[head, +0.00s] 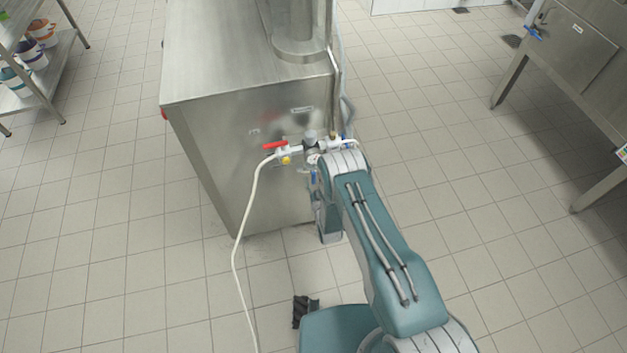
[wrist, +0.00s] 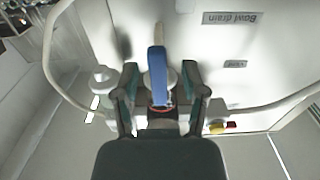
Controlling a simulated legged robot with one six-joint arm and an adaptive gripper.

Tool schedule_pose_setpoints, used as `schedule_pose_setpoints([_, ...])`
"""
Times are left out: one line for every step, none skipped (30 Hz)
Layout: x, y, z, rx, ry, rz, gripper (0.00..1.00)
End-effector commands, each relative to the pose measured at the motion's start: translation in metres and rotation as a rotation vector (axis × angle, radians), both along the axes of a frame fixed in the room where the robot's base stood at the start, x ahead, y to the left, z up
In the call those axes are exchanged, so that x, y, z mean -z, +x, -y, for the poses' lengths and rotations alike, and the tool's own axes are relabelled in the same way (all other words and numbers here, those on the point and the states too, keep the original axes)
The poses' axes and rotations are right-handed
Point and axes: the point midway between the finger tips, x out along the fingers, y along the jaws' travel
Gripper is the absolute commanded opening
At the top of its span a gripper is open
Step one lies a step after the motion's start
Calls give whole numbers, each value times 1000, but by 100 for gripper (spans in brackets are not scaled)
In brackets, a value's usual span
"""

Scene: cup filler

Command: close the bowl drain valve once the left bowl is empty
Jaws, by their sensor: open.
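A blue valve handle (wrist: 157,75) sits between the two fingers of my gripper (wrist: 160,70) in the wrist view. The fingers are open on either side of it, with a visible gap. A "Bowl drain" label (wrist: 233,20) shows upside down on the pale panel beside it. In the head view, my arm ends at the steel machine's (head: 215,125) front and hides most of the gripper. A small blue part (head: 314,177) shows beside the arm there. I cannot make out the left bowl or its contents.
A red-handled valve (head: 275,146) with a yellow part (head: 286,160) sits left of my arm. A white hose (head: 240,245) runs from it to the floor.

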Motion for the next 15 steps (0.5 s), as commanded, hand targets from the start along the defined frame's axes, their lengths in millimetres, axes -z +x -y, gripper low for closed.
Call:
schedule_pose_setpoints([0, 1, 0, 0, 0, -1, 56])
schedule_pose_setpoints([0, 1, 0, 0, 0, -1, 56])
schedule_pose_setpoints([0, 1, 0, 0, 0, -1, 56])
schedule_pose_setpoints([0, 1, 0, 0, 0, -1, 56])
schedule_pose_setpoints([0, 1, 0, 0, 0, -1, 56])
schedule_pose_setpoints([0, 1, 0, 0, 0, -1, 56])
schedule_pose_setpoints([0, 1, 0, 0, 0, -1, 56])
schedule_pose_setpoints([0, 1, 0, 0, 0, -1, 47])
schedule_pose_setpoints([0, 1, 0, 0, 0, -1, 29])
schedule_pose_setpoints([0, 1, 0, 0, 0, -1, 16])
schedule_pose_setpoints([0, 1, 0, 0, 0, -1, 2])
schedule_pose_setpoints([0, 1, 0, 0, 0, -1, 0])
schedule_pose_setpoints([0, 1, 0, 0, 0, -1, 0])
schedule_pose_setpoints([0, 1, -1, 0, -1, -1, 0])
schedule_pose_setpoints([0, 1, -1, 0, -1, -1, 0])
